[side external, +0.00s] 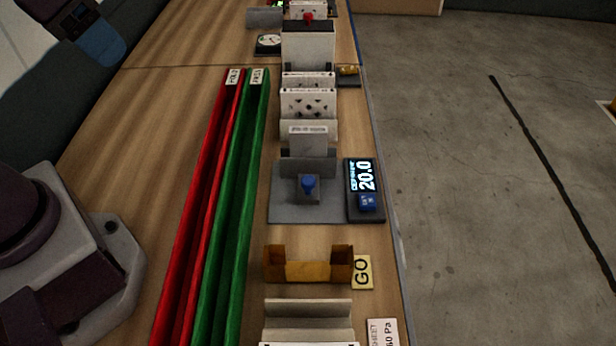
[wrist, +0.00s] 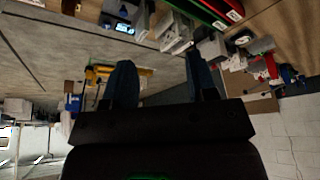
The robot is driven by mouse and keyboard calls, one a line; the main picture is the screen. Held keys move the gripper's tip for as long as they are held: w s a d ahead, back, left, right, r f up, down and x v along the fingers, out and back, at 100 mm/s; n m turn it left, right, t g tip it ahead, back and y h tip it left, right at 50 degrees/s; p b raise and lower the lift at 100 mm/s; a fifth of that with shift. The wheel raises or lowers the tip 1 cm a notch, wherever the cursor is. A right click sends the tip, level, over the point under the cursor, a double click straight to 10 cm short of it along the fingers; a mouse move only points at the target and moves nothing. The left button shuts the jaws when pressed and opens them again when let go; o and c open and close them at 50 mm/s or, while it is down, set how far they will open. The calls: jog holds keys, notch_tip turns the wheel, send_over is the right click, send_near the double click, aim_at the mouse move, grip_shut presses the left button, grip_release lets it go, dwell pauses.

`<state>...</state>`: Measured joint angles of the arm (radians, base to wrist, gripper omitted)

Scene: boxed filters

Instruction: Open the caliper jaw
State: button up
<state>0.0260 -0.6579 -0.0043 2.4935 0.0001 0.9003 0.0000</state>
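The caliper appears to be the grey plate (side external: 283,211) with a sliding block and blue knob (side external: 308,184) in the side external view. A grey upright jaw (side external: 307,166) stands behind the knob, close to a pale boxed filter (side external: 308,143); I cannot tell whether they touch. Its lit display (side external: 362,176) reads 20.0, with a small blue block (side external: 367,203) below. A lit display (wrist: 124,28) shows small at the wrist view's top, probably the same one.
A brown U-shaped gauge (side external: 308,271) with a GO card (side external: 362,272) stands in front of the caliper. A pale grooved block (side external: 308,315) is nearer. Red (side external: 197,220) and green (side external: 235,210) channels run along the left. Perforated filters (side external: 308,103) stand behind. The bench edge is right.

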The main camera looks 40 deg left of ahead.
jog(key=w+d+f+m+g, duration=0.45)
jog(key=w+d+f, duration=0.2)
jog(key=w, duration=0.35)
jog(key=m, duration=1.3)
send_near(308, 180)
notch_tip(308, 180, down, 9)
jog(key=shift+f, duration=0.2)
jog(key=shift+c, duration=0.5)
